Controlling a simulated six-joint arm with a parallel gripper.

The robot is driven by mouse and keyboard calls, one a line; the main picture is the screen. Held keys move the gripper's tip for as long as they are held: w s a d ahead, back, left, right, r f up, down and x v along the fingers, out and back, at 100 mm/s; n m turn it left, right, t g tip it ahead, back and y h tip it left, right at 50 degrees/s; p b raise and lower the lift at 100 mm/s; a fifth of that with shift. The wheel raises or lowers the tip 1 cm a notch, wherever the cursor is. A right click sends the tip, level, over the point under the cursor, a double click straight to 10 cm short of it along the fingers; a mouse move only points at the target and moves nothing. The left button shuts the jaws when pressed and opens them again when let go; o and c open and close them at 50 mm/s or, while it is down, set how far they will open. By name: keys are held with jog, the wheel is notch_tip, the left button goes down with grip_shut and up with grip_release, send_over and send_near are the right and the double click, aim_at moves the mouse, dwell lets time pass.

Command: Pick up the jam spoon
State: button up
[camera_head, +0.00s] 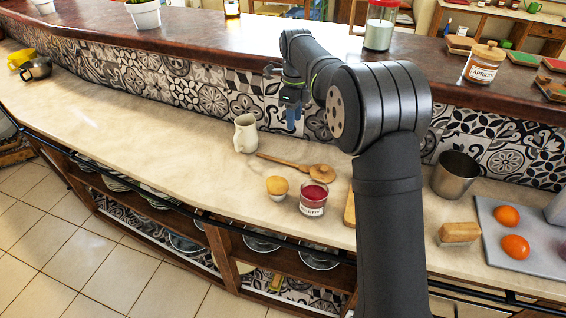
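A wooden spoon (285,162), the only spoon I can make out, lies on the pale counter with its round bowl end to the right. A glass jar of red jam (313,199) with a label stands just in front of the spoon's bowl. My gripper (291,120) hangs above the back of the counter, in front of the patterned tiles, apart from the spoon. It is small and dark in this view, so its finger opening is unclear. I see nothing held in it.
A cream jug (245,133) stands behind the spoon's handle. A small bun-like item (277,187) sits left of the jam jar. A metal cup (455,175) and a grey tray (490,217) with orange fruit are to the right.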

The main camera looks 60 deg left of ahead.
aim_at(293, 164)
notch_tip(293, 164, down, 17)
jog(key=shift+r, duration=0.1)
grip_shut()
dwell(0.5)
